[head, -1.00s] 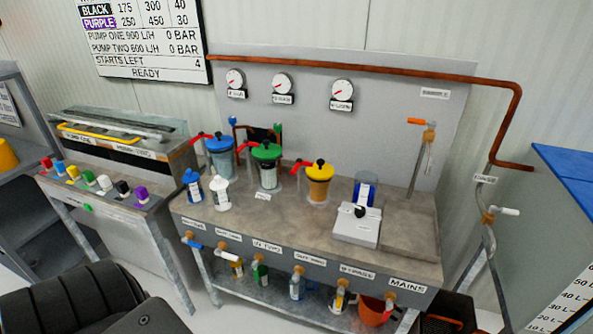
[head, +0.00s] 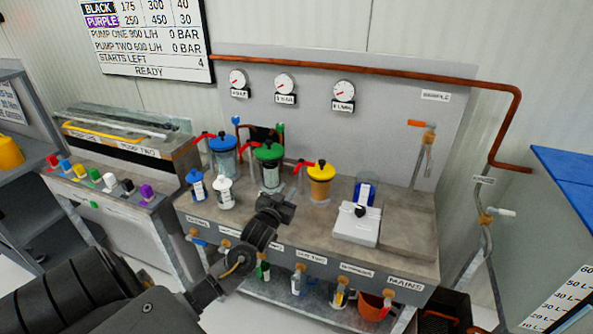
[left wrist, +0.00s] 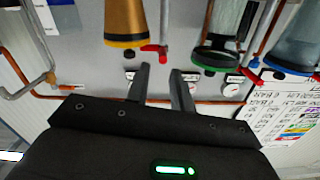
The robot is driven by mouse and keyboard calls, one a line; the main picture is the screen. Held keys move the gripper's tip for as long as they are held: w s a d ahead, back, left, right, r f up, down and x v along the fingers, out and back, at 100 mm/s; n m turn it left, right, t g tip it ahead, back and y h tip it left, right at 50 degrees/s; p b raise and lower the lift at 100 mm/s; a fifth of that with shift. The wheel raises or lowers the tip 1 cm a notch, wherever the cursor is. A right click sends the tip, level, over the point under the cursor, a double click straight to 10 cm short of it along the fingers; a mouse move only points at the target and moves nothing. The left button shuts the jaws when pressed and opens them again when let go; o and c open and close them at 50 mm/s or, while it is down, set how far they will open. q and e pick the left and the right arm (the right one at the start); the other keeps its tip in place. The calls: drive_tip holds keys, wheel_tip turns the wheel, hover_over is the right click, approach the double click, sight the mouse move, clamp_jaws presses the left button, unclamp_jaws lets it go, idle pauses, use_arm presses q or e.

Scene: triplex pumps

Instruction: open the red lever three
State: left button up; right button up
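The red lever (head: 300,166) beside the yellow-lidded canister (head: 321,184) is the third from the left at the back of the bench. It also shows in the left wrist view (left wrist: 154,50), which is upside down, beside the yellow lid (left wrist: 122,41). My left gripper (head: 282,204) is over the front of the bench, in front of the green and yellow canisters. In the left wrist view my left gripper (left wrist: 160,70) has two fingers apart with nothing between them. The lever lies beyond the fingertips and is not touched. My right gripper is not in view.
A second red lever (head: 246,148) is by the green-lidded canister (head: 268,172), and a third (head: 205,136) by the blue-lidded one (head: 223,160). A white bottle (head: 224,194) stands left of my gripper. A white box (head: 356,228) stands to its right.

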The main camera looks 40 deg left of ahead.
sight(301, 163)
use_arm(q)
drive_tip(key=x, duration=0.3)
drive_tip(key=r+p+x, duration=0.1)
drive_tip(key=x, duration=0.7)
drive_tip(key=shift+w+a+r, duration=0.15)
drive_tip(key=shift+a, duration=0.2)
drive_tip(key=shift+c, duration=0.2)
clamp_jaws()
